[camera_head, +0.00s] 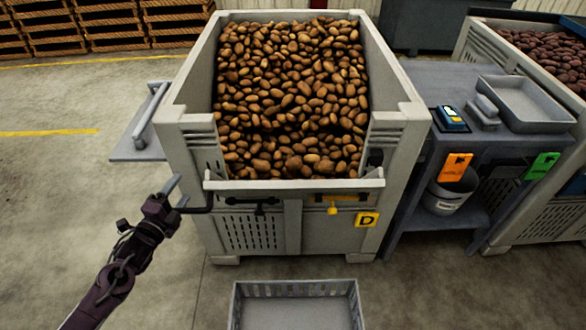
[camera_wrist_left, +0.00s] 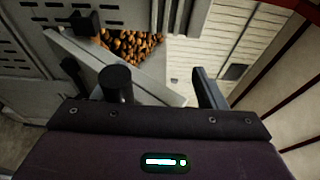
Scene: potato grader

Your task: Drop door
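A large grey bin (camera_head: 403,103) full of potatoes (camera_head: 290,90) stands in the middle. A low door panel (camera_head: 295,184) with a pale top edge crosses its front opening, below the potatoes. A black bent handle (camera_head: 208,200) sticks out from the door's left end. My left gripper (camera_head: 178,193) is at that handle, fingers apart; contact cannot be told. In the left wrist view, a dark round grip (camera_wrist_left: 115,85) lies left of one finger (camera_wrist_left: 208,90); the other finger is not clear. The door's pale edge (camera_wrist_left: 150,80) lies behind. My right gripper is out of view.
A yellow latch (camera_head: 332,208) and a yellow D tag (camera_head: 367,219) are on the bin's front. An empty grey crate (camera_head: 297,289) lies on the floor in front. A bench (camera_head: 425,80) with a tray (camera_head: 525,101) stands right.

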